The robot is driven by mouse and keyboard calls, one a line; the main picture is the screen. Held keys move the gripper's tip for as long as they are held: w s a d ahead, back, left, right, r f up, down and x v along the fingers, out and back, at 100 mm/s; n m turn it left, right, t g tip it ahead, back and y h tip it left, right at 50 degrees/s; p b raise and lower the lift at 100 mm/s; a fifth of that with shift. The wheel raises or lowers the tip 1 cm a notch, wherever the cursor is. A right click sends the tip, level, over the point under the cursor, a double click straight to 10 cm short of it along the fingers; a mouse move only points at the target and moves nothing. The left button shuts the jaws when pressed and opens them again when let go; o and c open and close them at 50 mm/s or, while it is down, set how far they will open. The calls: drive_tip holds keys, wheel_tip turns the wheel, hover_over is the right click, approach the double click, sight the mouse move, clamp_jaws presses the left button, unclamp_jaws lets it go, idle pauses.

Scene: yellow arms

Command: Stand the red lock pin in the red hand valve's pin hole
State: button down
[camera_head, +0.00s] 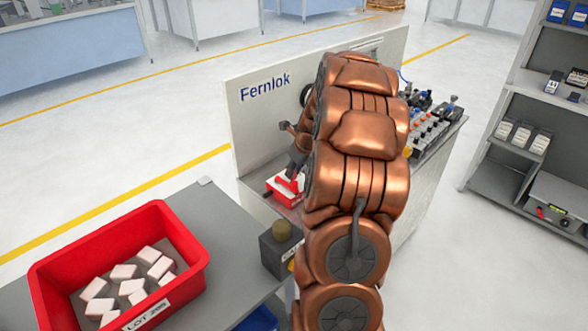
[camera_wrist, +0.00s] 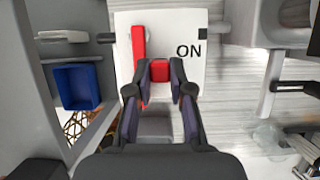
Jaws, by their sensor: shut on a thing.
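My gripper (camera_wrist: 160,77) is shut on the red lock pin (camera_wrist: 159,69), whose red end shows between the two fingertips in the wrist view. The red hand valve (camera_wrist: 138,42) shows there as a long red bar on a white plate (camera_wrist: 186,70) marked "ON", just left of the pin. In the head view, the red and white valve (camera_head: 286,189) is on the bench, partly behind my copper arm. The pin hole is hidden, and I cannot tell whether the pin touches the plate.
A white panel marked "Fernlok" (camera_head: 252,120) stands behind the valve. A dark box with a yellowish knob (camera_head: 282,230) is in front of it. A red crate (camera_head: 190,243) with several pale blocks is at the left. Several fittings (camera_head: 432,122) line the bench at right.

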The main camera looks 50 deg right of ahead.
drive_tip(key=shift+f, duration=0.95)
idle(0.4)
drive_tip(key=c, duration=1)
unclamp_jaws()
drive_tip(key=shift+o, duration=0.2)
drive_tip(key=shift+r+p, duration=2.75)
drive_tip(key=shift+r, duration=1.8)
